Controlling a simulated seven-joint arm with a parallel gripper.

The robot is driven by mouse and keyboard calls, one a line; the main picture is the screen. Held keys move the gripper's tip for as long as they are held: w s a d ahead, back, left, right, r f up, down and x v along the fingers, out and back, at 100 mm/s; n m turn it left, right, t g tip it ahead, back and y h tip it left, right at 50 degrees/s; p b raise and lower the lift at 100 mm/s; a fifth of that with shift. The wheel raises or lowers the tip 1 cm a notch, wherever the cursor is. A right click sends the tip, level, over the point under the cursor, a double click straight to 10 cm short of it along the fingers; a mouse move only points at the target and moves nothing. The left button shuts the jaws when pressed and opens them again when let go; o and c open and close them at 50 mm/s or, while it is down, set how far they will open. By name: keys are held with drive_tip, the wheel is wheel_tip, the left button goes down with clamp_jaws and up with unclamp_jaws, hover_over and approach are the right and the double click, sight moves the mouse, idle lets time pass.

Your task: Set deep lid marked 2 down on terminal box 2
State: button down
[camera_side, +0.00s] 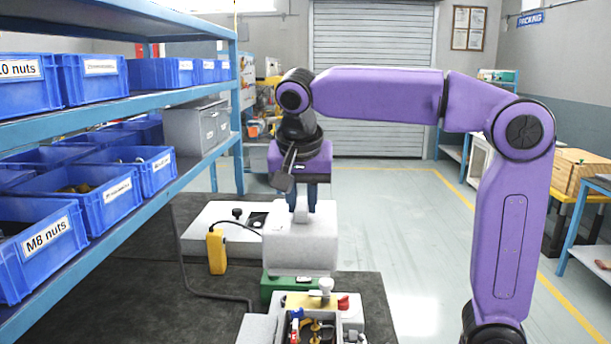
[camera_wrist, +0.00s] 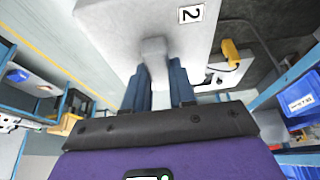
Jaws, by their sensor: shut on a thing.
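A deep pale grey lid (camera_side: 300,248) hangs from my gripper (camera_side: 303,203), which is shut on the lid's top knob. The lid looks roughly level. In the wrist view, the lid (camera_wrist: 125,28) carries a white label reading 2 (camera_wrist: 191,14), and the blue fingers of my gripper (camera_wrist: 163,74) stand on both sides of its knob (camera_wrist: 154,48). An open terminal box (camera_side: 318,325) with brass, red and dark parts inside is at the bottom of the side view, lower in the picture than the lid. No number on it can be read, and its lower part is cut off.
A green block (camera_side: 285,287) is partly hidden behind the lid. A white unit (camera_side: 225,215) with a black knob and a yellow handheld device (camera_side: 216,252) with a cable are left of the lid. Blue shelving with bins (camera_side: 105,190) bounds the left side. The dark mat (camera_side: 150,285) has bare room.

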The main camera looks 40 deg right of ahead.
sight(309, 235)
drive_tip(key=s+a, duration=0.2)
drive_tip(key=s, duration=0.1)
drive_tip(key=s+a+f, duration=0.1)
drive_tip(key=s, duration=0.1)
drive_tip(key=shift+s, duration=0.2)
wheel_tip(309, 235, down, 4)
drive_tip(key=shift+w+d+f, duration=0.1)
drive_tip(key=shift+w+d, duration=0.05)
drive_tip(key=shift+f, duration=0.35)
drive_tip(key=shift+f, duration=0.1)
wheel_tip(309, 235, down, 8)
idle(0.5)
drive_tip(key=shift+f, duration=0.9)
idle(1.4)
drive_tip(key=c, duration=0.8)
unclamp_jaws()
drive_tip(key=shift+c, duration=0.2)
drive_tip(key=shift+r, duration=0.1)
